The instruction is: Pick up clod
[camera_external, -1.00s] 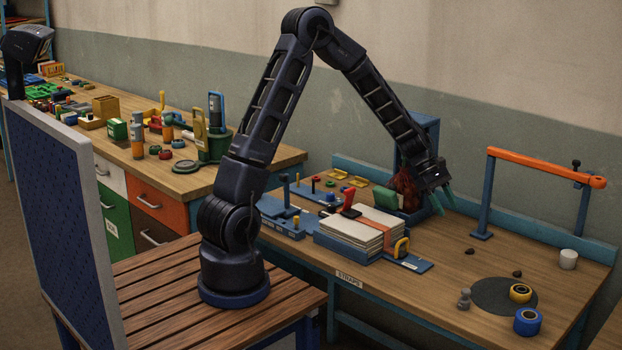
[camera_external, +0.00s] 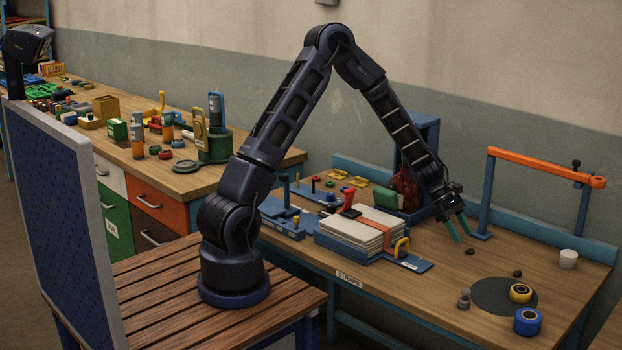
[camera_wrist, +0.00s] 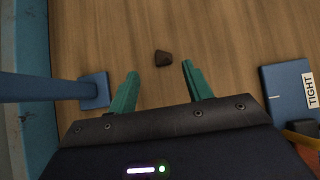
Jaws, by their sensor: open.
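Two small dark brown lumps lie on the wooden bench top in the external view: a nearer-to-gripper clod (camera_external: 470,251) and another lump (camera_external: 517,273) to its right by a dark round mat. One brown clod (camera_wrist: 163,58) shows in the wrist view, just beyond and between the fingertips; it looks like the one closest to my gripper. My gripper (camera_external: 462,237), with green fingers, points down above the bench, a little up and left of that clod. In the wrist view my gripper (camera_wrist: 160,70) is open with nothing between its fingers.
An orange-armed blue stand (camera_external: 483,235) rises close behind my gripper; its post shows in the wrist view (camera_wrist: 95,90). A strapped paper stack (camera_external: 358,234) is to the left. A dark mat (camera_external: 490,292), tape rolls (camera_external: 527,321) and a white cup (camera_external: 568,259) are right.

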